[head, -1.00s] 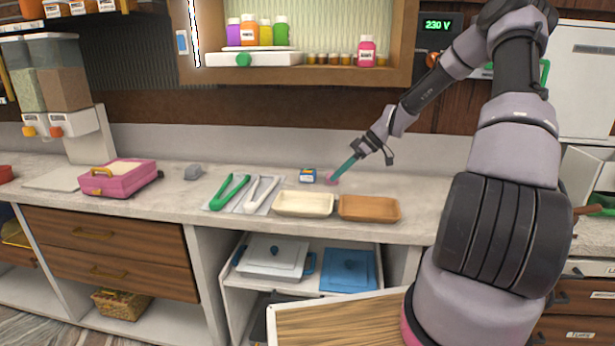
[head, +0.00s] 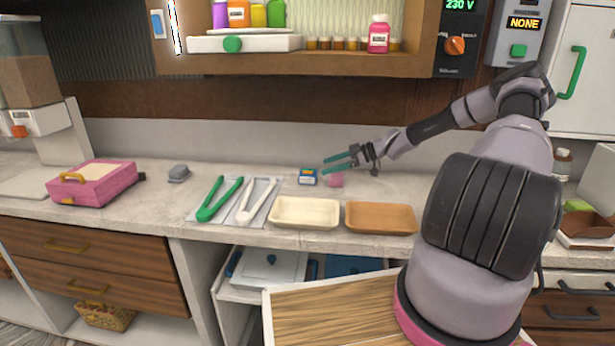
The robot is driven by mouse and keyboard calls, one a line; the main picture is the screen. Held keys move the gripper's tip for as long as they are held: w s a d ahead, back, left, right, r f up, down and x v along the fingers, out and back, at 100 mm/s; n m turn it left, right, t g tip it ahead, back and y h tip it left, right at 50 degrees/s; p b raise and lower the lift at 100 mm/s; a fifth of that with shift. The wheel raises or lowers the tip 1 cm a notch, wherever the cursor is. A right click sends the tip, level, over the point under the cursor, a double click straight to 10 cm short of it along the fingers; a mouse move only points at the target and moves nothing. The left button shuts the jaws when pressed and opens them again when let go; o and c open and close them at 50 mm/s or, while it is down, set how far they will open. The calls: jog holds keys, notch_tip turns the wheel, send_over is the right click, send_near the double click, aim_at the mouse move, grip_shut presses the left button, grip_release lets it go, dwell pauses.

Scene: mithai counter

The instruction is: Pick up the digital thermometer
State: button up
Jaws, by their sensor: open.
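A small dark-blue block with a light label or display (head: 307,177) stands on the counter against the back; it looks most like the digital thermometer, though it is too small to be sure. My gripper (head: 326,163) has its teal fingers spread, empty, and pointing left. It is above and slightly right of the blue block, apparently not touching it. A small pink item (head: 336,180) sits on the counter just below my gripper's fingers, right of the blue block.
A cream tray (head: 304,224) and a brown tray (head: 381,229) lie in front. Green tongs (head: 218,198) and white tongs (head: 257,200) lie to the left, then a grey item (head: 179,173) and a pink case (head: 92,182). A wall shelf (head: 300,60) hangs above.

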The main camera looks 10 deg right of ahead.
aim_at(307, 171)
jog(key=x, duration=0.8)
jog(key=shift+w+a+f, duration=0.1)
jog(key=shift+w, duration=0.1)
jog(key=c, duration=1.3)
jog(key=shift+c, duration=0.2)
